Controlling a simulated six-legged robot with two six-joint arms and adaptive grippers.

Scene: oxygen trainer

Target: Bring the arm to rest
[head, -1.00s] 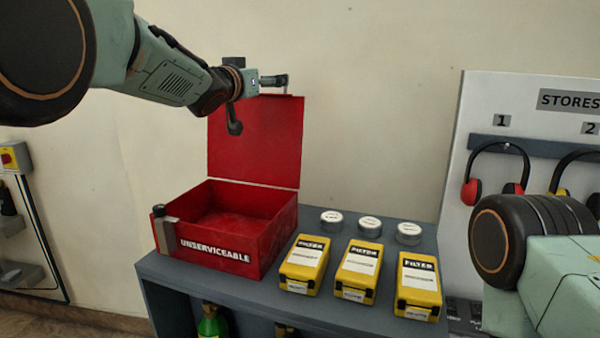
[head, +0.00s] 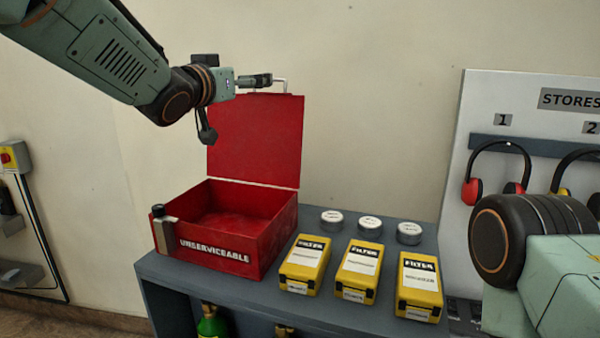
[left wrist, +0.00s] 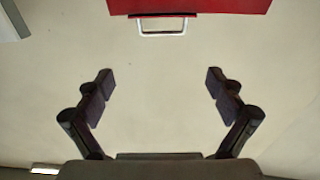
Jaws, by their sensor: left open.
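My left arm (head: 110,60) comes in from the upper left, and its gripper (head: 262,80) is beside the top of the raised lid. In the left wrist view the left gripper (left wrist: 160,95) is open and empty, its two fingers wide apart. The lid's handle (left wrist: 163,27) is ahead of the fingers and apart from them. The red box marked UNSERVICEABLE (head: 222,252) stands on the bench with its lid (head: 255,140) upright. The inside looks empty. My right arm (head: 540,240) shows at the right edge; its gripper is out of view.
Three yellow filter boxes (head: 358,268) and three round silver tins (head: 370,223) stand on the grey bench (head: 165,280) right of the red box. A STORES board (head: 540,100) with ear defenders (head: 500,170) is at the right. The wall behind is bare.

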